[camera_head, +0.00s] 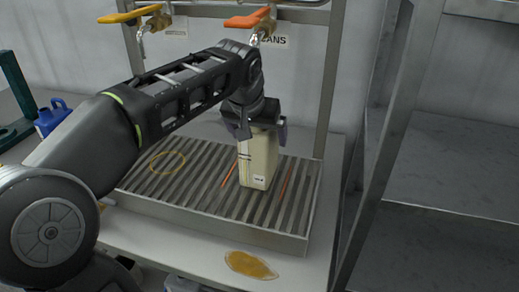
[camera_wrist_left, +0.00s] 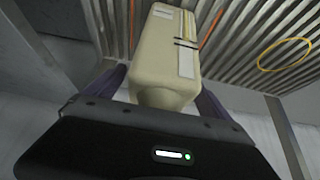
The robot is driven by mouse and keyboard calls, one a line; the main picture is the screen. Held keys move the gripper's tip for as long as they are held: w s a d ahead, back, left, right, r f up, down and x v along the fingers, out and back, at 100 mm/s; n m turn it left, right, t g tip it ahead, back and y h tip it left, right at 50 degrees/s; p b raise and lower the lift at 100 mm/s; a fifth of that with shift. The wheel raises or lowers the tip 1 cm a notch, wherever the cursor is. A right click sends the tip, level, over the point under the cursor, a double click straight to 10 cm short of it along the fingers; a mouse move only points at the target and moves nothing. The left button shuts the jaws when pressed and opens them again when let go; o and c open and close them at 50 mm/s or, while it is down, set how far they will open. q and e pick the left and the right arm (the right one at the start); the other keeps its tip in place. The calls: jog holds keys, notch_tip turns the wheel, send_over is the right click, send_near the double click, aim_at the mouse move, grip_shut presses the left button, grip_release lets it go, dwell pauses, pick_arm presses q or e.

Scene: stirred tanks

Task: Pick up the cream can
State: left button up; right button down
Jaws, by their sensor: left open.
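The cream can (camera_head: 259,160) stands upright on the slatted metal grate of a tray (camera_head: 290,240). It has a pale label low on its front and dark bands on one edge. My left gripper (camera_head: 256,128) is open above it, with one finger on each side of the can's upper part. The left wrist view also shows the can (camera_wrist_left: 164,58) between the dark fingers of my left gripper (camera_wrist_left: 160,88). I cannot tell whether the fingers touch it. My right gripper is not in view.
Two taps with a yellow handle (camera_head: 129,15) and an orange handle (camera_head: 249,19) hang above the tray. A yellow ring (camera_head: 167,162) lies on the grate. An amber puddle (camera_head: 250,265) lies in front. A blue jug (camera_head: 52,117) stands left; metal shelves (camera_head: 450,165) stand right.

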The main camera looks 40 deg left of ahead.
pick_arm(q)
jog(key=shift+c, duration=0.2)
jog(key=shift+r, duration=0.1)
grip_shut()
dwell(0.8)
